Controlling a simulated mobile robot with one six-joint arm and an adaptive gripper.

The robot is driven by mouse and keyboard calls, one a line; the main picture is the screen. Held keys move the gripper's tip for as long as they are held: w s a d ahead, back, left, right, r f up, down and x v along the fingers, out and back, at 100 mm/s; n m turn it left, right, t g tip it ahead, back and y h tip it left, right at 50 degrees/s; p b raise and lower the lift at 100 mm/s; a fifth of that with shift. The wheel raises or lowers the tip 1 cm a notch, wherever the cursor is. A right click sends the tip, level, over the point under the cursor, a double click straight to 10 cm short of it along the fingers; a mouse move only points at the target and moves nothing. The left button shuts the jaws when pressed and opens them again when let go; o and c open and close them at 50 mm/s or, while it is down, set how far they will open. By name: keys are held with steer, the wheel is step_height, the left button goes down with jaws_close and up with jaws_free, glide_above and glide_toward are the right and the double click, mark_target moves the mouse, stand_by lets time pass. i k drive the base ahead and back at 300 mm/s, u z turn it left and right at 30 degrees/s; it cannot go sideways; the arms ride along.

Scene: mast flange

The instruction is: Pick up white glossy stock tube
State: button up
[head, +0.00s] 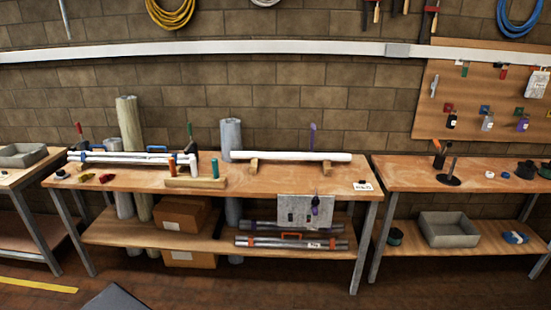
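A long white tube (290,156) lies level across two small wooden blocks, on the right half of the middle workbench (240,184). Its right end is free, and its left end lies close to a grey upright roll behind the bench. More white tubes (125,157) lie together on the left half of the same bench, with blue parts on them and clamps around them. Which tube is the glossy stock cannot be told for certain from the finish. My gripper is not in view.
A wooden block with orange and green pegs (194,182) stands at the bench front, left of the lone tube. A grey panel (305,209) hangs at the front edge. Side benches stand left and right (470,178). Open floor lies in front.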

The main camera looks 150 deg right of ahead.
mark_target(318, 157)
steer(key=u, duration=0.35)
steer(key=k, duration=0.15)
steer(key=z, duration=3.75)
steer(key=k, duration=0.25)
steer(key=z, duration=1.95)
